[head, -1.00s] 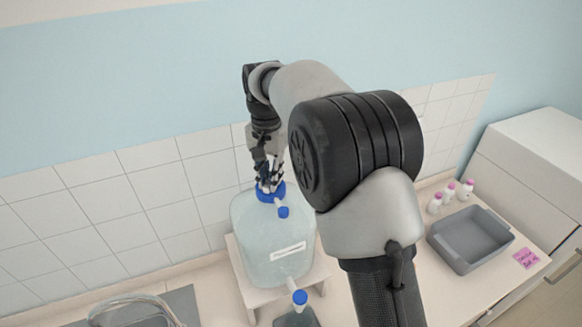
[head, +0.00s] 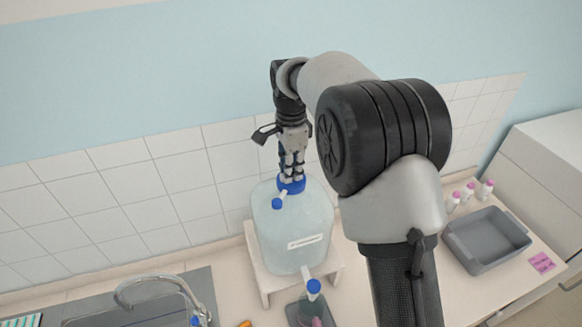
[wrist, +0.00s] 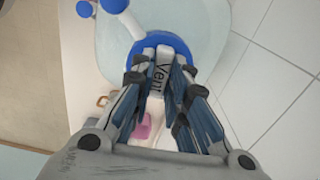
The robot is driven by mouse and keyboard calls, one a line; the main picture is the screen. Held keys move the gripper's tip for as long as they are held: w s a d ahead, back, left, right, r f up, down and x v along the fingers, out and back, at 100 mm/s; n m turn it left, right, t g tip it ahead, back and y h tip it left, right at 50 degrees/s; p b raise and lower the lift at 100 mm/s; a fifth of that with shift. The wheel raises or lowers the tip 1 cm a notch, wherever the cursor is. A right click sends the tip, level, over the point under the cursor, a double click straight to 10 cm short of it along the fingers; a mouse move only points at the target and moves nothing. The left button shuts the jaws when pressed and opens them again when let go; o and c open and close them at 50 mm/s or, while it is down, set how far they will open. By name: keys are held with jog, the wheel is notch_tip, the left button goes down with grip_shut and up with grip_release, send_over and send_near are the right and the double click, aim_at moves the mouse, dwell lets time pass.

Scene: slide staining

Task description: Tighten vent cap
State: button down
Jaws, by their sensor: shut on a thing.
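A large translucent carboy (head: 290,235) with a white label stands on a low bench. My gripper (head: 291,176) points down from above and is shut on the vent cap.
The bench (head: 258,262) stands near the tiled wall. A blue-topped spigot (head: 313,287) sticks out in front. A sink and faucet (head: 150,284) are at lower left. A grey tub (head: 487,240), several pink-capped bottles (head: 470,193) and a pink note (head: 541,262) are at right.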

jog(key=shift+m, duration=0.3)
jog(key=c, duration=1.6)
grip_release()
jog(key=shift+o, duration=0.2)
notch_tip(320, 180, up, 12)
